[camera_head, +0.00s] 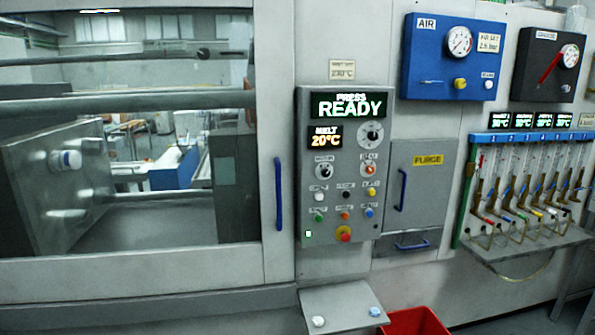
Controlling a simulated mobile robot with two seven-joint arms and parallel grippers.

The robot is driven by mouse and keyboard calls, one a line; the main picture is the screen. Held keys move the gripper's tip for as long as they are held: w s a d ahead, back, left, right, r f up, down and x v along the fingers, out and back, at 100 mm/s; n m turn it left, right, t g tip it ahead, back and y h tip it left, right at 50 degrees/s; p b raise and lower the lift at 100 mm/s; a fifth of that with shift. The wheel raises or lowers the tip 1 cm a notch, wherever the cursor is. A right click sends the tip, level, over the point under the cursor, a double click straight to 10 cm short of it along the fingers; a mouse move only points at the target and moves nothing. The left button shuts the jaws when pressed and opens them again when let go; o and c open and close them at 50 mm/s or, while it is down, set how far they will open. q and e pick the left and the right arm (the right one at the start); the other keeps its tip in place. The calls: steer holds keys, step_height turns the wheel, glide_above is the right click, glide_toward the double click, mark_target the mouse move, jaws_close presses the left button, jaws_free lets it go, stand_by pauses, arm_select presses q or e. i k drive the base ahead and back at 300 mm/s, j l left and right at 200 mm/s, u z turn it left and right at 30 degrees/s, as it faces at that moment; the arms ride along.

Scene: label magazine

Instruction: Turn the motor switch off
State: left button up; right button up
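The motor switch (324,172) is a dark rotary knob on a pale round plate, under a small label that seems to read MOTOR. It sits at the left of the grey control panel (303,200), below the orange MELT 20°C display (325,135). Its pointer is too small for me to tell its position. A green PRESS READY display (349,106) is lit at the panel's top. Neither of my grippers is in view.
A larger dial (370,133) and an orange knob (370,170) are right of the switch. Several coloured buttons and a red mushroom button (344,234) are below. A blue door handle (278,195) stands out at left. A shelf (345,303) and red bin (415,321) are beneath.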

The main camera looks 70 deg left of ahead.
mark_target(325, 172)
steer(key=u, duration=2.05)
